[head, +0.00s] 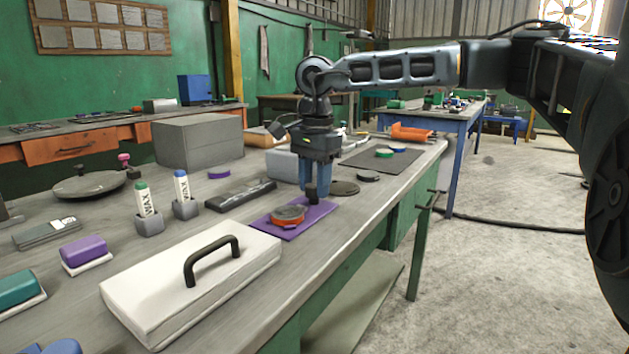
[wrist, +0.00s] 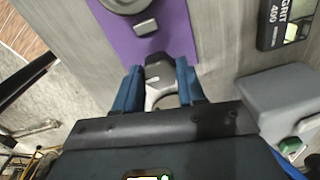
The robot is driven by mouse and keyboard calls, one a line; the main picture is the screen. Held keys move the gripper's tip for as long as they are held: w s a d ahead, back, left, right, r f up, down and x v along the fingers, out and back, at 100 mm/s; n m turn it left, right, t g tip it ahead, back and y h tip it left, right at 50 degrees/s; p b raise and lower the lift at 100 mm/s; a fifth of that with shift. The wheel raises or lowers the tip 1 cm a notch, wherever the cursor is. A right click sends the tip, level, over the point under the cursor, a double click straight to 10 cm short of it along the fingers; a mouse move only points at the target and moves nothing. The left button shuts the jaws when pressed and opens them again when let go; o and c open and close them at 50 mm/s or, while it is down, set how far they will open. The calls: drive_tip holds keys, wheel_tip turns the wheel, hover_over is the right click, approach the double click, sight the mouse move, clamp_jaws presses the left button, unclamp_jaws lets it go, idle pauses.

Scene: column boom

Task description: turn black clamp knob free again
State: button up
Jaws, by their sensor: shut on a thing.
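My gripper (head: 316,186) points down at the right edge of a purple mat (head: 322,210), its blue fingers around the black clamp knob (head: 312,196). In the wrist view the fingers of my gripper (wrist: 160,76) stand on either side of the dark knob (wrist: 158,63), with a silver forked piece just below it in the picture. The fingers hide part of the knob, and its turn cannot be told. An orange and grey round piece (head: 287,217) lies on the mat, left of my gripper. The mat (wrist: 178,32) also shows in the wrist view.
A white case with a black handle (head: 190,282) lies in front on the bench. A dark whetstone-like block (head: 240,194), two wax tubes in grey holders (head: 185,207) and grey boxes (head: 198,142) stand left and behind. A dark disc (head: 344,188) lies close right.

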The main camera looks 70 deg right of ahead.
sight(315, 185)
idle(0.4)
drive_tip(key=o, duration=1.1)
drive_tip(key=shift+c, duration=0.2)
drive_tip(key=shift+s+r+p, duration=0.1)
drive_tip(key=shift+r+p, duration=0.6)
drive_tip(key=shift+r, duration=3.2)
drive_tip(key=shift+s, duration=0.1)
